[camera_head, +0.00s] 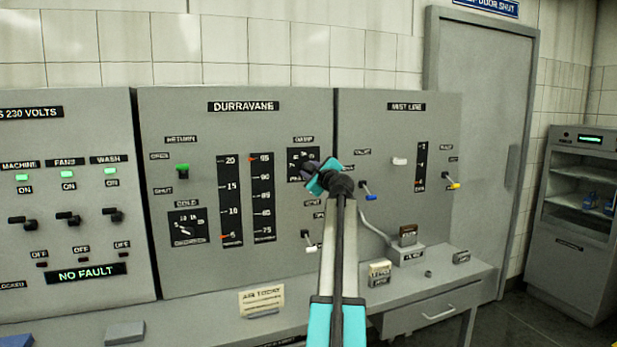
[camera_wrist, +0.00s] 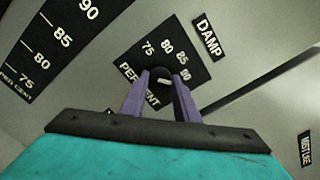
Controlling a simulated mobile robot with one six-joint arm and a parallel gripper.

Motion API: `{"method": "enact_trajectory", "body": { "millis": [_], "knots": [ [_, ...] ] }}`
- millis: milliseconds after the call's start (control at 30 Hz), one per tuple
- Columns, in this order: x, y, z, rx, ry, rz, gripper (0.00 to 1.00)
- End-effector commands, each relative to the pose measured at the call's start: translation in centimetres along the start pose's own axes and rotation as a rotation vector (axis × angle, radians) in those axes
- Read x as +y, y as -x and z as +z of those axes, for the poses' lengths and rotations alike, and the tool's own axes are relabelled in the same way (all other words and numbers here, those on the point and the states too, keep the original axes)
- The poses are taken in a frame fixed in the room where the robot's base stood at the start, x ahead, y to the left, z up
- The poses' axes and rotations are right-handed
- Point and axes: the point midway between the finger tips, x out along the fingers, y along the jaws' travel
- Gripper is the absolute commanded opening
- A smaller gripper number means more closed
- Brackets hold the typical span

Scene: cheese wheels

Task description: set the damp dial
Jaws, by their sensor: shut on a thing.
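The damp dial shows in the wrist view as a dark knob (camera_wrist: 163,76) with a pale pointer mark, on a black scale plate (camera_wrist: 135,56) marked 75, 80, 85, 90 and PERCENT. A DAMP label (camera_wrist: 209,37) is beside it. My gripper (camera_wrist: 161,82) has its two purple fingers shut on the knob, one on each side. In the head view my gripper (camera_head: 314,178) is at the panel, in front of the dial plate (camera_head: 302,155), and hides the knob. I cannot read the exact setting.
A vertical gauge (camera_head: 261,197) marked 75 to 95 is left of the dial, with a red mark near 95. A white-handled lever (camera_head: 311,249) is below the dial, and a blue-handled one (camera_head: 370,197) to the right. A desk ledge (camera_head: 200,325) runs below the panels.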

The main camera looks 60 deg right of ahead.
Motion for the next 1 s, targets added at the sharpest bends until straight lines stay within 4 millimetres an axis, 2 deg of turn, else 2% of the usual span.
{"method": "enact_trajectory", "body": {
  "millis": [700,1000],
  "knots": [
    [-0.21,-0.22,0.13,-0.002,0.672,-0.01,0.05],
    [-0.4,-0.17,0.33,-0.001,0.867,-0.011,0.05]
  ]
}}
